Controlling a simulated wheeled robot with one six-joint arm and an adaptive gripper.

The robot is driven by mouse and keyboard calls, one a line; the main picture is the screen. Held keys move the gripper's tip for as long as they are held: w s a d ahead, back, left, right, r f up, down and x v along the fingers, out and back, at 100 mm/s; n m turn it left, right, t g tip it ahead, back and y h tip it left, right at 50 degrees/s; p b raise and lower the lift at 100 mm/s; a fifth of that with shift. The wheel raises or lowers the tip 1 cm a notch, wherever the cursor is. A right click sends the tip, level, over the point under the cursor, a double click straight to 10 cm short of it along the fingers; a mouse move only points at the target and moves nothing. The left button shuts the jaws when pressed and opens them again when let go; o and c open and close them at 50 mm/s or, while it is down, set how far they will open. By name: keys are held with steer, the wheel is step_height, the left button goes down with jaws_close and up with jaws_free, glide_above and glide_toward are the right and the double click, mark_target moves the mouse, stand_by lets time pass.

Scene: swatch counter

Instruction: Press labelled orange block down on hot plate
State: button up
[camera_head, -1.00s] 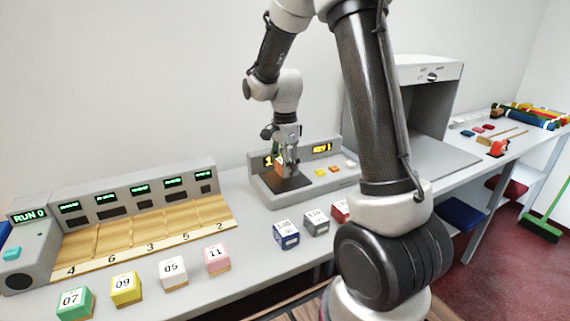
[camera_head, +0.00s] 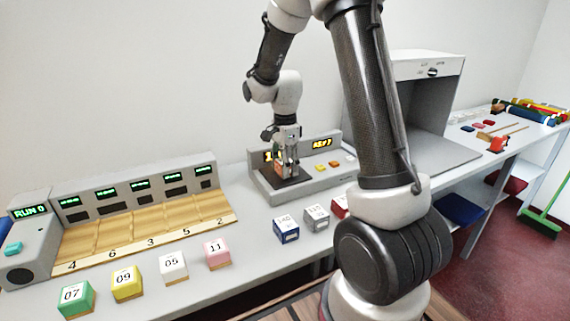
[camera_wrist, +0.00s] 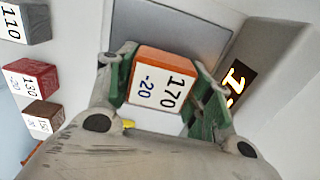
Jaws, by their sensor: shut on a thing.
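The orange block (camera_wrist: 166,64) has a white label reading 170 and -20. In the wrist view it sits between the two green-padded fingers of my gripper (camera_wrist: 165,88), which is shut on it. In the head view my gripper (camera_head: 287,168) points down over the dark hot plate (camera_head: 270,184), and the block is mostly hidden by the fingers. The plate's grey surface (camera_wrist: 190,22) also shows behind the block in the wrist view. I cannot tell whether the block touches the plate.
A lit display (camera_head: 322,144) and several small buttons (camera_head: 333,166) are beside the plate. More labelled blocks stand left, before a wooden-slotted unit (camera_head: 140,235). A grey box (camera_head: 425,110) stands right.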

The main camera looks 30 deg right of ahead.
steer(key=shift+r, duration=0.1)
steer(key=shift+r, duration=3.45)
